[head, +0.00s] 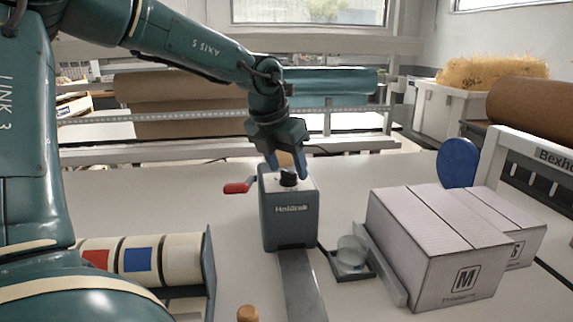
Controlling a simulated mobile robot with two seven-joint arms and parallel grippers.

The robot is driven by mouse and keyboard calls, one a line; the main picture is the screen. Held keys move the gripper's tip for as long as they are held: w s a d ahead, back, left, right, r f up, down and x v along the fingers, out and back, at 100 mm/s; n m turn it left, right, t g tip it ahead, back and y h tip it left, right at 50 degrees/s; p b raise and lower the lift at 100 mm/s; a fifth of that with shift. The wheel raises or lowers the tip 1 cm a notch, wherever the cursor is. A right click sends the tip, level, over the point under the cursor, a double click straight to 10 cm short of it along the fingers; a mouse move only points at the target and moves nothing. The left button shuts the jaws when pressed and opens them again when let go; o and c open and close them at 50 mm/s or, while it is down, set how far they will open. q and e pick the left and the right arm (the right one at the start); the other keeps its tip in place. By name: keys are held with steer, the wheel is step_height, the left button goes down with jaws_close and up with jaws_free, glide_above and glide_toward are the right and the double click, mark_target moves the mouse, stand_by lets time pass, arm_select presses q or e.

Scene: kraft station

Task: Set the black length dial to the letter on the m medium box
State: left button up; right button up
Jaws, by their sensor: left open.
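The black length dial (288,179) sits on top of a dark grey machine (290,222) with a Heidrun-like label and a red-handled lever on its left side. The dial's letter marks are too small to read. My left gripper (287,172) is directly above the dial, pointing down and open, its fingers around or just over the dial; I cannot tell if they touch it. The medium box (462,277), a light cardboard carton with a black M in a square on its front, stands on the table to the right. My right gripper is not in view.
A second carton (525,245) stands behind the M box. A small tray with a clear cup (352,250) is between machine and box. Tape rolls (140,260) lie at left, a blue disc (458,163) stands behind. The white table is clear behind the machine.

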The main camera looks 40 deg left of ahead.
arm_select(q)
steer(key=shift+w+f, duration=0.1)
steer(key=shift+f, duration=0.2)
steer(key=shift+c, duration=0.5)
steer(key=c, duration=0.9)
